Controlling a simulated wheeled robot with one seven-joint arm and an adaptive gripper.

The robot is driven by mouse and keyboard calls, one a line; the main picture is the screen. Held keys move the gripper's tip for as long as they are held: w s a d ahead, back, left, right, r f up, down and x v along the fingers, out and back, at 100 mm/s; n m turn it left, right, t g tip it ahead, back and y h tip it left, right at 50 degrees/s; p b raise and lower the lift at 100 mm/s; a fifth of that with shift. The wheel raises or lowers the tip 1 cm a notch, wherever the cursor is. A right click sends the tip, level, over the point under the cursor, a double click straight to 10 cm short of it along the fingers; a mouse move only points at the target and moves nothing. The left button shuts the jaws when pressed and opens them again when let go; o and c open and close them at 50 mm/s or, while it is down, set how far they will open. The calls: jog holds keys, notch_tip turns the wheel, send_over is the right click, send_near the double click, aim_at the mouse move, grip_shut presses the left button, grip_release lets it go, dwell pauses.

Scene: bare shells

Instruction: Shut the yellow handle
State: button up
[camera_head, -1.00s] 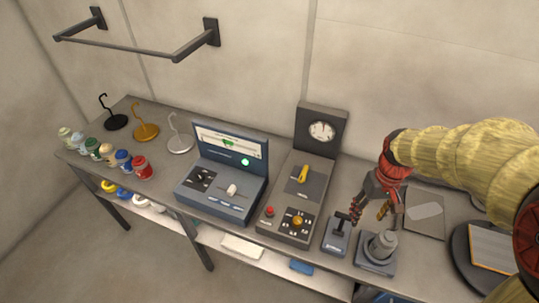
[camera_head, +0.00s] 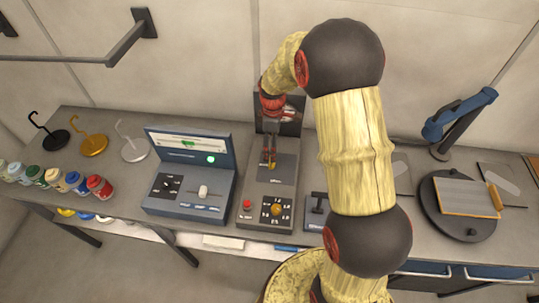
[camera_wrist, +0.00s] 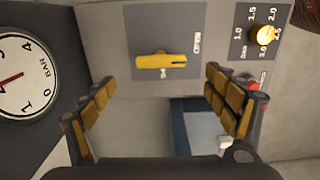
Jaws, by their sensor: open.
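The yellow handle (camera_wrist: 160,60) sits on a dark square plate (camera_wrist: 140,20) in the wrist view. It lies lengthwise along the line from the gauge to the yellow dial. Small labels stand on the plate beside it, too small to read surely. My gripper (camera_wrist: 157,82) is open and empty, its segmented fingers apart on either side of the handle's line and not visibly touching it. In the head view my gripper (camera_head: 269,158) hangs over the grey control box (camera_head: 262,196), and its fingers mostly hide the handle.
A pressure gauge (camera_wrist: 18,76) stands at the box's back, and a yellow dial (camera_head: 275,209) and red button (camera_head: 247,204) are at its front. A blue-grey console (camera_head: 190,192) stands close to the left. A black lever (camera_head: 318,201) is to the right. A turntable (camera_head: 432,212) lies farther right.

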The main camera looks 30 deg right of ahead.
notch_tip(320, 180, down, 7)
dwell(0.4)
jog(key=shift+s, duration=0.1)
jog(key=shift+c, duration=0.6)
jog(key=c, duration=1)
